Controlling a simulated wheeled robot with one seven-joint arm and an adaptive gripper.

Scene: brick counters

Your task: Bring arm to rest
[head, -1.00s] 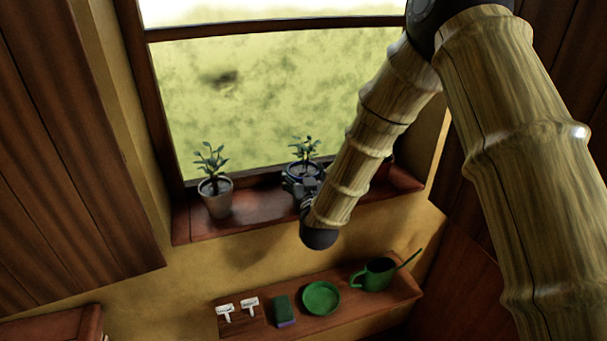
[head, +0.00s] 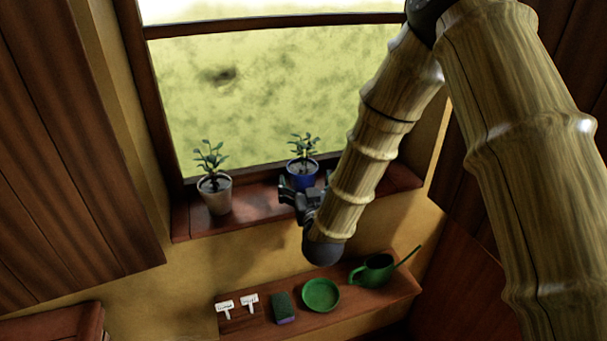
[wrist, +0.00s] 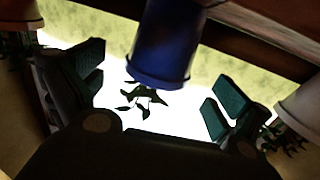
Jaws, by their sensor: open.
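My gripper (head: 303,190) is open and empty, in front of the windowsill just below the blue pot (head: 303,175) in the head view. The blue pot holds a small green plant (head: 302,146) and stands upright on the sill. In the wrist view, which is upside down, the blue pot (wrist: 165,45) appears between and beyond the spread fingers (wrist: 160,88), with a visible gap to each. My bamboo-like arm (head: 365,140) reaches down from the upper right and hides the right part of the sill.
A pale pot (head: 215,194) with a plant stands left on the sill (head: 258,211). A reddish-brown pot (wrist: 16,20) shows at the wrist view's left edge. A lower shelf (head: 345,313) holds white labels (head: 225,307), a sponge (head: 282,306), a green dish (head: 320,295) and a watering can (head: 374,270).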

